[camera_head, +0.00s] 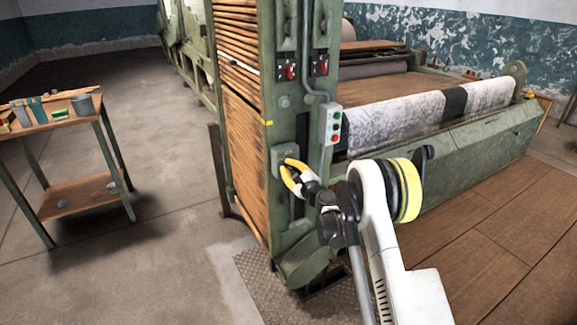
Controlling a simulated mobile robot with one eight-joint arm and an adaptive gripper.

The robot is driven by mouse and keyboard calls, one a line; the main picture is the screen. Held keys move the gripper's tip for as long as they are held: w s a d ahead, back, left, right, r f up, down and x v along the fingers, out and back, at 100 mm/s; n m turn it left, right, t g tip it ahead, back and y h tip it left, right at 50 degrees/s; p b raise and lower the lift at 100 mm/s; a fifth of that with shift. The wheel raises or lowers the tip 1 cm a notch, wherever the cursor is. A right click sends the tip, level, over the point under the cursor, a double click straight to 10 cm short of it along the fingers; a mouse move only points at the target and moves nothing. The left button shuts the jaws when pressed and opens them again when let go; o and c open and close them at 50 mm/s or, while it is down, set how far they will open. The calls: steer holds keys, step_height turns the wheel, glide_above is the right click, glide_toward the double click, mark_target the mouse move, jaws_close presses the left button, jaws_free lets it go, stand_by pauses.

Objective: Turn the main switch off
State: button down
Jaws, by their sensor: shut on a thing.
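The main switch (278,153) appears to be the small grey-green box on the side post of the green machine, at about mid-height. My gripper (287,165), with yellow fingers, reaches it from the lower right. The fingers are shut on the switch's handle at the front of the box. The handle itself is hidden behind the fingers, so its position cannot be told.
Above on the same post are two red switches (290,72) and a grey button box (331,124) with green and red buttons. The machine's roller (400,118) lies to the right. A wooden cart (85,190) stands at left, with clear concrete floor between.

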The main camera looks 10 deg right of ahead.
steer(key=n, duration=0.3)
steer(key=shift+a+f+n, duration=0.2)
steer(key=shift+f+n, duration=0.3)
steer(key=shift+n, duration=0.7)
steer(key=shift+f+n, duration=0.2)
steer(key=shift+n, duration=0.7)
steer(key=shift+s, duration=0.1)
steer(key=c, duration=1.5)
jaws_free()
steer(key=v, duration=1.2)
